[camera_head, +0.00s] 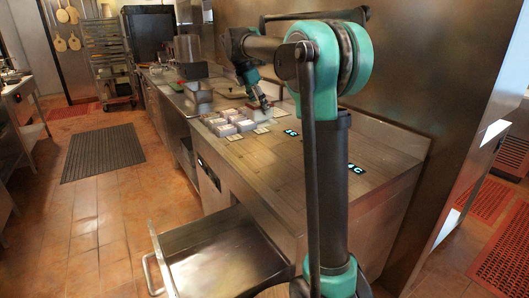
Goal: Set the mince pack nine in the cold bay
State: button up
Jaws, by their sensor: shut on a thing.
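My gripper (262,104) is at the far part of the steel counter (310,185), low over its top. It is shut on a small pale pack with some red on it (254,109), mostly hidden by the fingers. I cannot read any number on it. Several white packs or trays (226,121) sit in a cluster just left of the gripper. Two dark displays with light-blue characters are on the counter, one nearer the gripper (292,132) and one further right (357,168). Which place is the cold bay is not clear from this view.
A steel drawer (222,257) stands open and empty at the counter's front. Metal containers (198,92) and a clear-topped appliance (188,55) stand further back. Floor mats (103,150) and a rack (108,62) are at left.

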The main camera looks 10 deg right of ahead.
notch_tip(320, 180, down, 18)
jog(key=shift+r, duration=0.15)
dwell(0.3)
jog(key=o, duration=1.4)
jog(key=v, duration=1.2)
jog(key=shift+a, duration=0.1)
